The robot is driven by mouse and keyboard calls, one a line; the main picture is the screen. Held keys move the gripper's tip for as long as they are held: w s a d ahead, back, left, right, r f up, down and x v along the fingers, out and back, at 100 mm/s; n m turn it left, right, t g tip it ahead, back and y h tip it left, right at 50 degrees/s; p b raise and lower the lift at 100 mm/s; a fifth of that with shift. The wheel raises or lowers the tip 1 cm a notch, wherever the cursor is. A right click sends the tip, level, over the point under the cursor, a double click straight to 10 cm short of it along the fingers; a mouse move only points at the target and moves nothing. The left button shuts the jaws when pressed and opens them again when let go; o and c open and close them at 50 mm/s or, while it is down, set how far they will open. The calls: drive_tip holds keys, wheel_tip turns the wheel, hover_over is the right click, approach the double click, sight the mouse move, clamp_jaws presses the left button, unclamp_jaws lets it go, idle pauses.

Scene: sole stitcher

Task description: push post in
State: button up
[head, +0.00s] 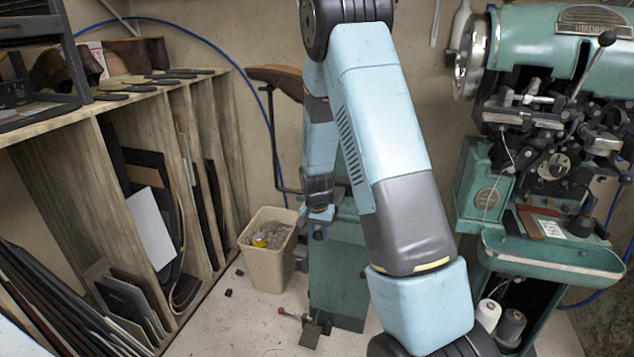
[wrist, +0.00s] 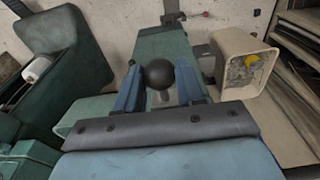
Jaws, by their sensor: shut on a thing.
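In the wrist view, my gripper (wrist: 158,84) has its two blue fingers on either side of a round black knob (wrist: 158,72), closed on it. A short grey part shows just below the knob, over the green stand (wrist: 150,45). In the head view, my gripper (head: 319,214) is low at the end of my folded arm, above the same green stand (head: 338,280); the knob cannot be made out there. A dark bent post (head: 273,135) with a brown top rises behind the stand. I cannot tell whether the knob belongs to this post.
A beige bin (head: 268,250) stands close left of the stand. A red-tipped pedal (head: 300,322) is on the floor in front. The green stitching machine (head: 545,255) is at right, and a wooden rack (head: 60,165) of sheets at left.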

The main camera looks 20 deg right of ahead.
drive_tip(key=shift+a, duration=0.1)
drive_tip(key=c, duration=0.4)
drive_tip(key=shift+w+d+r, duration=0.1)
drive_tip(key=shift+w+d, duration=1.5)
drive_tip(key=shift+w, duration=0.8)
drive_tip(key=shift+w+d, duration=1.65)
drive_tip(key=shift+w, duration=0.7)
drive_tip(key=shift+w+d+r, duration=0.1)
drive_tip(key=shift+w+d, duration=1.5)
drive_tip(key=shift+w, duration=0.8)
drive_tip(key=shift+c, duration=0.2)
drive_tip(key=o, duration=0.9)
drive_tip(key=shift+c, duration=0.2)
drive_tip(key=o, duration=0.5)
drive_tip(key=shift+s+d+f, duration=0.1)
drive_tip(key=shift+d+f, duration=0.05)
drive_tip(key=shift+c, duration=0.2)
drive_tip(key=shift+s+a+r, duration=0.15)
drive_tip(key=shift+s+r, duration=0.15)
drive_tip(key=shift+r, duration=0.85)
drive_tip(key=shift+s+a+r, duration=0.2)
drive_tip(key=shift+s+r, duration=0.1)
drive_tip(key=shift+r, duration=0.9)
drive_tip(key=shift+s+a+r, duration=0.15)
drive_tip(key=shift+s+r, duration=0.15)
drive_tip(key=shift+r, duration=0.85)
